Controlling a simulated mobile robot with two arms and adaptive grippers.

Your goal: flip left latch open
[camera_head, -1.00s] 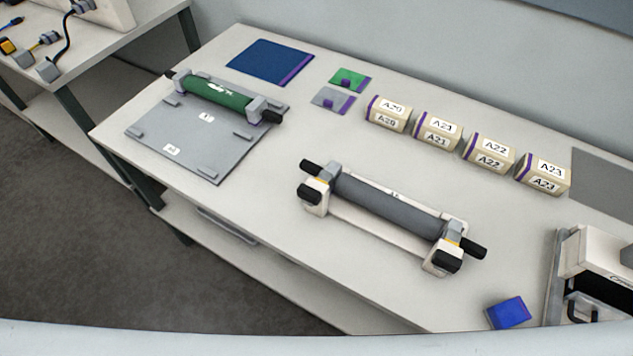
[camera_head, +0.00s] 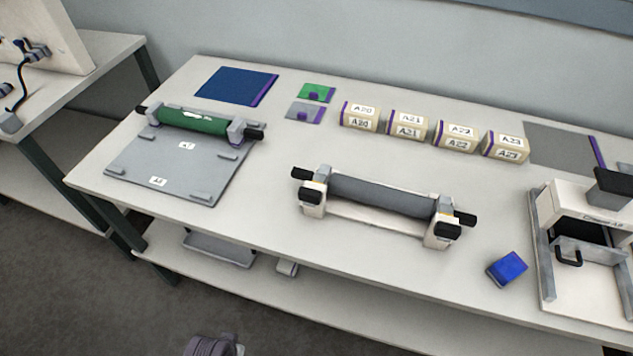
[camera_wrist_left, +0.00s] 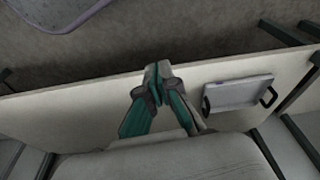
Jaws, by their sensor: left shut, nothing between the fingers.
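A white unwind stand (camera_head: 375,220) holds a dark grey roller (camera_head: 383,195) on the table. The left latch (camera_head: 311,197), with a black block-shaped handle, sits on the front of the stand's left end. A similar right latch (camera_head: 443,234) is at the right end. Both latches look alike; I cannot tell for sure whether they are closed. In the left wrist view my left gripper (camera_wrist_left: 157,72) has its fingertips together, with nothing between them, away from the latch. A grey part of my arm shows at the bottom of the head view. My right gripper is not in view.
A grey board (camera_head: 170,168) with a green roller (camera_head: 193,122) lies at the left. Boxes labelled A20 to A23 line the back. A blue block (camera_head: 507,268) and a white machine (camera_head: 580,225) are at the right. A grey tray (camera_wrist_left: 238,92) shows in the wrist view.

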